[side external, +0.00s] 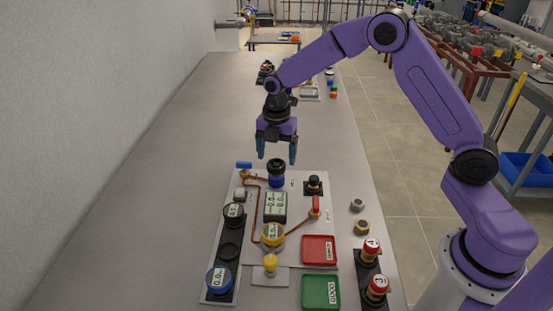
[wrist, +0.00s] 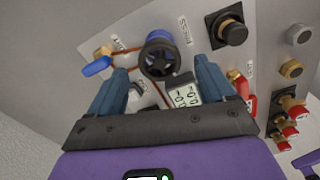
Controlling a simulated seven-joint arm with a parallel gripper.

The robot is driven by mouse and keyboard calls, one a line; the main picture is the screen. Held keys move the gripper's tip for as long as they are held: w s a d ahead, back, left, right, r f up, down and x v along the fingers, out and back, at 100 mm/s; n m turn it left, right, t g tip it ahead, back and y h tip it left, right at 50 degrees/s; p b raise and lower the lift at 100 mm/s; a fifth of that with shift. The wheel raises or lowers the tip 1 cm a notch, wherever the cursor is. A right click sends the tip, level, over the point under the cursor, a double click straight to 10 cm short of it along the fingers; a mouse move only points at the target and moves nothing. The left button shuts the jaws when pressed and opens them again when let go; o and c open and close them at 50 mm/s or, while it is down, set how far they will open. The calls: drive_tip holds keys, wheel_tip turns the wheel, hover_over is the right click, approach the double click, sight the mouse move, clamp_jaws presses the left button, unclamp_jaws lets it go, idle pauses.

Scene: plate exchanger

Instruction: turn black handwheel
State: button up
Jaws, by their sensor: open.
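The handwheel (side external: 277,168) has a black top on a dark blue body and stands upright near the panel's far edge. In the wrist view the handwheel (wrist: 159,57) shows a round rim with dark spokes. My gripper (side external: 277,156) is open, pointing down just above the handwheel, with its blue fingers apart on either side in the picture. In the wrist view my gripper (wrist: 160,72) has its fingertips left and right of the wheel, nearer the bottom of the picture. I see no clear contact, and the gap in height is hard to tell.
A black knob on a square base (side external: 314,186) stands right of the wheel. A blue-handled valve (side external: 243,166) is at left. A grey display (side external: 275,206), red lever (side external: 316,205) and copper pipes lie nearer. Red (side external: 305,249) and green (side external: 307,291) trays are in front.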

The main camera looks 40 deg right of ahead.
drive_tip(key=shift+f, duration=1.15)
drive_tip(key=c, duration=1.1)
drive_tip(key=shift+o, duration=0.2)
